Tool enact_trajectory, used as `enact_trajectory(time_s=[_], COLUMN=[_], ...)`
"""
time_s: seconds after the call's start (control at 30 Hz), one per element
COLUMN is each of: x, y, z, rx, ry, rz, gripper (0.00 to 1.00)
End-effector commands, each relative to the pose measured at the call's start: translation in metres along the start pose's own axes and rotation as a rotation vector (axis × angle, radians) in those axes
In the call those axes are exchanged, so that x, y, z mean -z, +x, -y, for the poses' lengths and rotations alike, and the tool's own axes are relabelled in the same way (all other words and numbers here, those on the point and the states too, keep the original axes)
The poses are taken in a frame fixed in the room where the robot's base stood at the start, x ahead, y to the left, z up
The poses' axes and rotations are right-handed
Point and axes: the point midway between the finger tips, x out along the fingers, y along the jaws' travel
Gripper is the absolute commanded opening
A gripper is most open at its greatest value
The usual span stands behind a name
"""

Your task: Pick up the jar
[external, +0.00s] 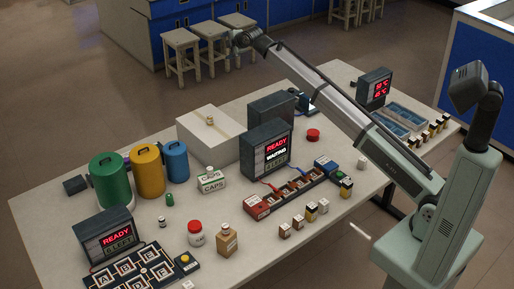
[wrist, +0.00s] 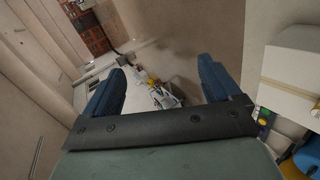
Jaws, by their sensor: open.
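A white jar with a red lid (external: 196,234) stands upright on the table's front left part, between a small vial and a brown bottle. My gripper (external: 238,39) is at the end of my outstretched arm, high above the far side of the table and well away from the jar. In the wrist view my gripper (wrist: 161,70) shows two dark blue fingers spread apart with nothing held between them. I cannot make out the jar in the wrist view.
Green (external: 110,180), yellow (external: 147,170) and blue (external: 175,161) canisters stand behind the jar. A CAPS box (external: 211,181), a display unit (external: 266,149) and a large white box (external: 208,139) stand farther back.

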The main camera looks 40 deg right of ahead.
Motion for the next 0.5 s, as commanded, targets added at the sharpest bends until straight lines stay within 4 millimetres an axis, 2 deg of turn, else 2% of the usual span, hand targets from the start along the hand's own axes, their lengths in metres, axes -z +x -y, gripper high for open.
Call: enact_trajectory(time_s=[0.03,0.2,0.27,0.37,0.4,0.47,0.5], x=[0.035,0.130,0.162,0.213,0.232,0.260,0.278], y=[-0.011,-0.046,-0.060,-0.085,-0.096,-0.112,-0.123], z=[0.002,0.013,0.020,0.037,0.047,0.066,0.082], rx=[0.003,0.011,0.014,0.027,0.035,0.055,0.073], ry=[-0.044,-0.186,-0.230,-0.283,-0.295,-0.298,-0.288], rz=[-0.019,-0.063,-0.080,-0.110,-0.124,-0.146,-0.162], gripper=[0.91,0.91,0.91,0.91,0.91,0.91,0.91])
